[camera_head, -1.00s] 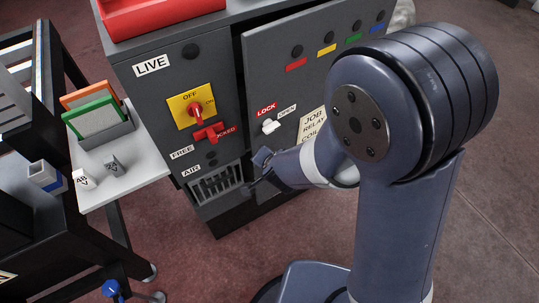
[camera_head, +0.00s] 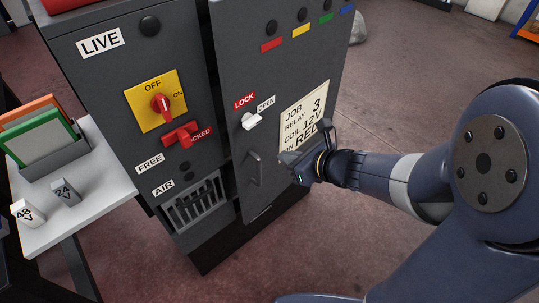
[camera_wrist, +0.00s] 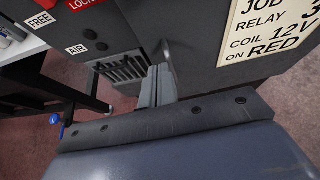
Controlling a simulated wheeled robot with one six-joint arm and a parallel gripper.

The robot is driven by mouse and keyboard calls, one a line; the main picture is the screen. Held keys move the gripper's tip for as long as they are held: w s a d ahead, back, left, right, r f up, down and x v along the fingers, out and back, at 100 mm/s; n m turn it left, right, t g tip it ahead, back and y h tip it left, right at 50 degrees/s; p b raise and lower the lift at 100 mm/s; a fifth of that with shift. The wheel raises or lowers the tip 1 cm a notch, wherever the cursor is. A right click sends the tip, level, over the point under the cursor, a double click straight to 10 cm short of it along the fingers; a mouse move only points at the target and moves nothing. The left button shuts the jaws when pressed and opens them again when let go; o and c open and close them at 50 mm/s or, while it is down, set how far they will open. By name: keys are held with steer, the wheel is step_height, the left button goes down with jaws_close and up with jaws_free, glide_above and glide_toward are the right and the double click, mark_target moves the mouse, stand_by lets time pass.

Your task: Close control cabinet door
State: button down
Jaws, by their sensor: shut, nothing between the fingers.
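The control cabinet door (camera_head: 275,85) is the grey right-hand panel. It stands slightly ajar, with a dark gap along its left edge. It carries a bar handle (camera_head: 255,169) low on its left side and a white latch knob (camera_head: 251,121) between LOCK and OPEN labels, turned toward OPEN. My gripper (camera_head: 288,160) is shut and empty, in front of the door's lower part, right of the handle. I cannot tell whether it touches the door. In the wrist view, its closed fingers (camera_wrist: 158,87) point at the door's lower part (camera_wrist: 200,60).
The cabinet's left panel has a red rotary switch (camera_head: 162,103), a red lock lever (camera_head: 182,135) and a vent (camera_head: 197,205). A white side shelf (camera_head: 105,180) with coil blocks and card holders stands at left.

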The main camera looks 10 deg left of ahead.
steer(key=b, duration=0.2)
glide_toward(247, 144)
step_height(247, 144, down, 3)
steer(key=w+a, duration=0.1)
steer(key=a, duration=0.1)
steer(key=w+a+p, duration=0.1)
steer(key=shift+w+a, duration=0.15)
steer(key=shift+a, duration=0.25)
steer(key=shift+w+a+f, duration=0.1)
steer(key=shift+w+a, duration=0.2)
steer(key=shift+a, duration=0.1)
